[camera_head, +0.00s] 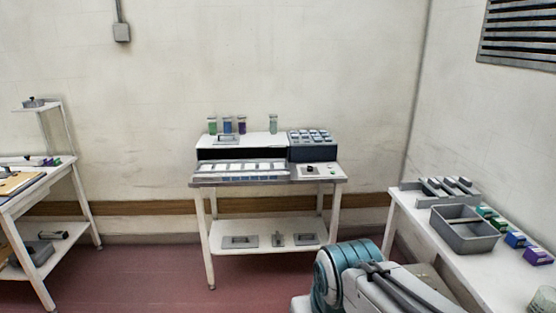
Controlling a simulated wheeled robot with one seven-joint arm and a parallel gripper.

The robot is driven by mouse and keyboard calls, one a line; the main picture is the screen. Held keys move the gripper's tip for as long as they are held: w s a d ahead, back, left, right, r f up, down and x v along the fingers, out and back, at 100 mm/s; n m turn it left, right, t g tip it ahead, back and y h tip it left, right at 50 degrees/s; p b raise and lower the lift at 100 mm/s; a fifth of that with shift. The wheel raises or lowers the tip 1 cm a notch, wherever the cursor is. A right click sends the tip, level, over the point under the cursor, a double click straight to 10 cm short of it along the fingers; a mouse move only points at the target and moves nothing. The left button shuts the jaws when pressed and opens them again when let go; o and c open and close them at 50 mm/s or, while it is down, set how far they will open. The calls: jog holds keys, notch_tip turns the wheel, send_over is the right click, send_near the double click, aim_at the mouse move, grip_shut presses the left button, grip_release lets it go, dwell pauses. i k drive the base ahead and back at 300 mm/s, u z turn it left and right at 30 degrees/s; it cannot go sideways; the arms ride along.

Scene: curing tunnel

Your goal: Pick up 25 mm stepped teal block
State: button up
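I cannot single out the stepped teal block at this size. A small dark item (310,169) and a tiny green item (332,169) lie on a pale tray (319,174) at the right of the middle bench. Whether any of these is stepped is too small to tell. Part of my arm shows at the bottom centre, but my gripper is not in view.
The middle bench (270,182) carries a white machine, jars and a dark rack (313,146). A grey bin (464,232) stands on the right table (450,278), in front of a slotted holder (437,190). Another bench (35,190) is at left. Red floor between left and middle benches is clear.

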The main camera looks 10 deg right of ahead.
aim_at(486, 213)
jog(key=z, duration=0.2)
jog(key=i, duration=1.55)
jog(key=z, duration=1.3)
jog(key=i, duration=1.2)
jog(key=z, duration=1.2)
jog(key=i, duration=0.5)
jog(key=z, duration=0.2)
